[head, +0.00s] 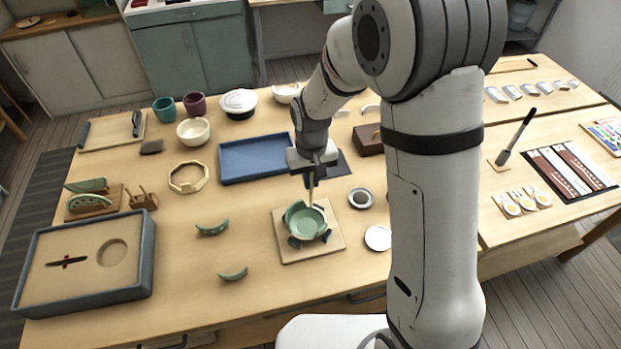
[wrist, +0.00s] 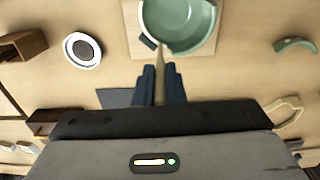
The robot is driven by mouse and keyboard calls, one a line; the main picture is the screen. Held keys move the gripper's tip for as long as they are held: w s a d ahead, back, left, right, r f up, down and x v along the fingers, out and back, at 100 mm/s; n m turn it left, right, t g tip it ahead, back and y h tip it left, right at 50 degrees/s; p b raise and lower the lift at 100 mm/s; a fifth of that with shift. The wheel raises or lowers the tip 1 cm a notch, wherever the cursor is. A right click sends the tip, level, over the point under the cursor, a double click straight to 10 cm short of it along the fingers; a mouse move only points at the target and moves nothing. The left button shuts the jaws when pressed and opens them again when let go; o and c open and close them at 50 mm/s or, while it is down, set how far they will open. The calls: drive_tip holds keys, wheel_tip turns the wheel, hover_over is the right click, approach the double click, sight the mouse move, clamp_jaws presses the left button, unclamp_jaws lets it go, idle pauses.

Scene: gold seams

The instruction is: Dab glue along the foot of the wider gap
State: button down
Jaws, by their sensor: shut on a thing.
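A green bowl (head: 306,222) with a broken, uneven rim sits on a square wooden board (head: 283,248), with dark pads around its foot. It also shows at the top of the wrist view (wrist: 185,22). My gripper (head: 309,182) points down just behind the bowl. In the wrist view its dark fingers (wrist: 160,72) are shut on a thin, pale wooden stick (wrist: 160,61). The stick's tip is at the bowl's near rim in that view; whether it touches is unclear. Two curved green shards (head: 212,229) (head: 233,274) lie on the table left of the board. Which gap is wider is unclear.
A small round dish with dark contents (head: 361,198) and a white disc (head: 378,238) lie right of the board. A blue tray (head: 255,160) is behind it. A padded tray (head: 137,283) stands at front left. Table around the shards is clear.

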drive_tip(key=shift+r, duration=0.2)
drive_tip(key=shift+r+p, duration=2.6)
drive_tip(key=shift+r, duration=1.35)
